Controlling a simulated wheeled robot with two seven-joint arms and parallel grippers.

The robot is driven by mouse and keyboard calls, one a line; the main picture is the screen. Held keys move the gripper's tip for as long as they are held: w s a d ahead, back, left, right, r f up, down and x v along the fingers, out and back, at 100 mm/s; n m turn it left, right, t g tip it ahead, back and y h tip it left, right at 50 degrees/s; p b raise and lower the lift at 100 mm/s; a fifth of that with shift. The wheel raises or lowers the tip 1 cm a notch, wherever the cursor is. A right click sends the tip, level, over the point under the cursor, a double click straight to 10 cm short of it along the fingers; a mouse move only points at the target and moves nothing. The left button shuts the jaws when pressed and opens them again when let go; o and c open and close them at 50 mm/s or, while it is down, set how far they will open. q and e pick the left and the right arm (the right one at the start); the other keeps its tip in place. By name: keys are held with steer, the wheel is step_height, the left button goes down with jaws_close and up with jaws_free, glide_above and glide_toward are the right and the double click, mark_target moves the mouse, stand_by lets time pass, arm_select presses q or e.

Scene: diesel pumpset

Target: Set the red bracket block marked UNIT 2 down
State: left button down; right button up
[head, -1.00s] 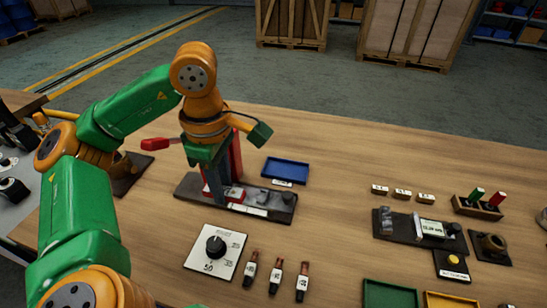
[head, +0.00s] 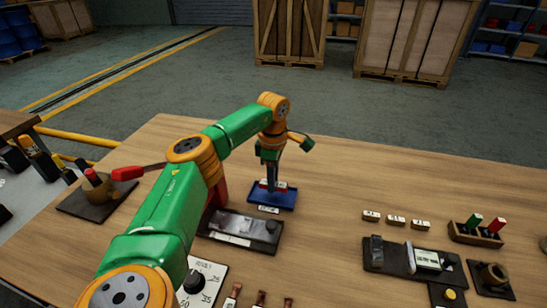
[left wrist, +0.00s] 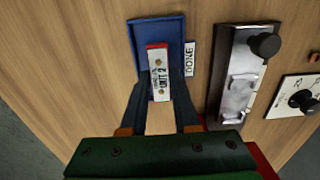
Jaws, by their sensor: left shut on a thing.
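My left gripper (head: 272,186) points down over the blue tray (head: 289,199). In the left wrist view my left gripper (left wrist: 160,92) is shut on the red bracket block (left wrist: 159,76), whose white face reads UNIT 2. The block lies within the outline of the blue tray (left wrist: 139,38), towards its near end. I cannot tell whether it touches the tray floor. In the head view the fingers hide most of the block. A white DONE label (left wrist: 190,58) lies along the tray's edge. My right gripper is not in view.
A dark fixture plate (head: 240,231) lies beside the tray, with a black knob (left wrist: 265,44) at one end. A dial card (head: 207,272) is nearer. Small white labelled blocks (head: 396,220) and another fixture (head: 400,259) stand to the right. Bare wood lies behind the tray.

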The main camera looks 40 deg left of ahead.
arm_select(q)
step_height(320, 180, down, 3)
steer(key=shift+s+r+p, duration=0.1)
steer(key=shift+r+p, duration=0.05)
steer(key=shift+p, duration=0.4)
steer(key=shift+f, duration=0.45)
steer(key=c, duration=0.9)
jaws_free()
steer(key=shift+r, duration=0.1)
step_height(320, 180, up, 12)
steer(key=shift+r+b, duration=0.15)
steer(key=shift+b, duration=0.25)
